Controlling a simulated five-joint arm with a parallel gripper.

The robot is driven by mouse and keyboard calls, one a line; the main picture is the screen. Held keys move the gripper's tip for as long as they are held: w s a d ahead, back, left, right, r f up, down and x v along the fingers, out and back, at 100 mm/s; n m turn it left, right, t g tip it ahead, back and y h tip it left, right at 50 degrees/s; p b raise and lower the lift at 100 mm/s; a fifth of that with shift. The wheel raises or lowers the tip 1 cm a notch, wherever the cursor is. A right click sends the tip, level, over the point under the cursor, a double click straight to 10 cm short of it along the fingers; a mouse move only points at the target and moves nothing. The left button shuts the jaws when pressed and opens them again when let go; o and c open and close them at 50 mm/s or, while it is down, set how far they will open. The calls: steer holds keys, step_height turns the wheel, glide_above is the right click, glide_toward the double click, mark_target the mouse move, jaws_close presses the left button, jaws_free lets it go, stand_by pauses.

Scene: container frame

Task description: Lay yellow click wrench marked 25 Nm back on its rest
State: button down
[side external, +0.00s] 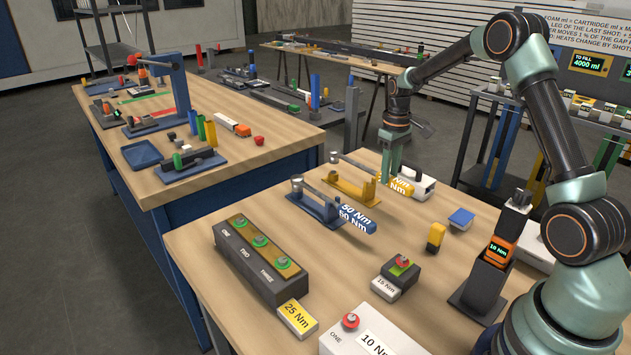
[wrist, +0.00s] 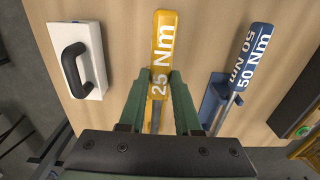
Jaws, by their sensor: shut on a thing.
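The yellow click wrench (wrist: 162,42) marked 25 Nm has its handle between the fingers of my gripper (wrist: 160,80), which is shut on it. In the side external view my gripper (side external: 390,165) comes down from above onto the wrench, and part of its yellow handle (side external: 402,186) shows beside the fingers. Its thin shaft runs to the upper left, over the yellow rest (side external: 350,190). I cannot tell whether the wrench touches the rest or hangs just above it. In the wrist view my gripper hides most of the shaft and the rest.
The blue 50 Nm wrench (side external: 357,216) lies on a blue rest (side external: 318,206) beside the yellow one. A white block with a black handle (wrist: 78,62) is on the other side. A dark station (side external: 258,262) with green rings stands at the front left.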

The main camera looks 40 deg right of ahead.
steer(key=shift+f, duration=1.85)
stand_by(1.8)
steer(key=c, duration=0.5)
jaws_free()
steer(key=shift+f, duration=0.1)
step_height(320, 180, up, 12)
steer(key=shift+r, duration=0.15)
step_height(320, 180, up, 6)
steer(key=shift+f, duration=0.1)
stand_by(0.5)
steer(key=shift+s, duration=0.1)
